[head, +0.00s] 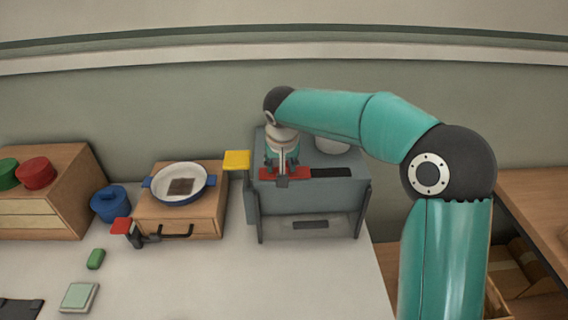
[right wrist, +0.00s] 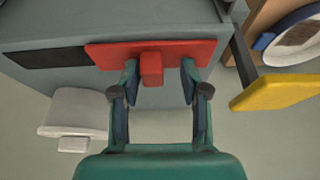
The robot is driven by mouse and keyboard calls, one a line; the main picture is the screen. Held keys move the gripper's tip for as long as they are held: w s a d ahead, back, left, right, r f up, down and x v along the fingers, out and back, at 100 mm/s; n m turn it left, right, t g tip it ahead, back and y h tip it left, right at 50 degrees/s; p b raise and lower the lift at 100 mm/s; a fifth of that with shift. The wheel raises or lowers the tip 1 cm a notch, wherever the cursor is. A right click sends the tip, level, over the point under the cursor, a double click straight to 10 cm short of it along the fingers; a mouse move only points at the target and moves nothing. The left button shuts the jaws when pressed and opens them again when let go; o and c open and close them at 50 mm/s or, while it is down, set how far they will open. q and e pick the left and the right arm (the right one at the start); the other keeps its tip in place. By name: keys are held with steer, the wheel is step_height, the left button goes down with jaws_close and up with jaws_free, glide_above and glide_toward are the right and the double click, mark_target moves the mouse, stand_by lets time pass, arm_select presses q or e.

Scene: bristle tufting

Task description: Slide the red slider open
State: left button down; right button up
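The red slider (head: 267,174) is a flat plate on top of the grey box (head: 310,202), at the left end of its track in the head view. A black slot (head: 331,172) is uncovered to its right. In the right wrist view the red slider (right wrist: 105,54) has a raised red knob (right wrist: 151,68). My right gripper (right wrist: 160,75) is open, its two fingers on either side of the knob with a gap on both sides. It is over the slider in the head view (head: 282,168), where it partly hides the slider. My left gripper is not in view.
A yellow plate (head: 236,160) sticks out left of the box. A wooden stove block (head: 178,221) with a pan (head: 180,194) stands further left, beside a blue pot (head: 110,204). A white object (head: 331,145) is behind the box. The table front is mostly clear.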

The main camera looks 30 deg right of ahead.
steer(key=shift+d, duration=0.1)
steer(key=shift+r, duration=0.1)
steer(key=v, duration=1.1)
steer(key=shift+r, duration=0.35)
steer(key=shift+s, duration=0.1)
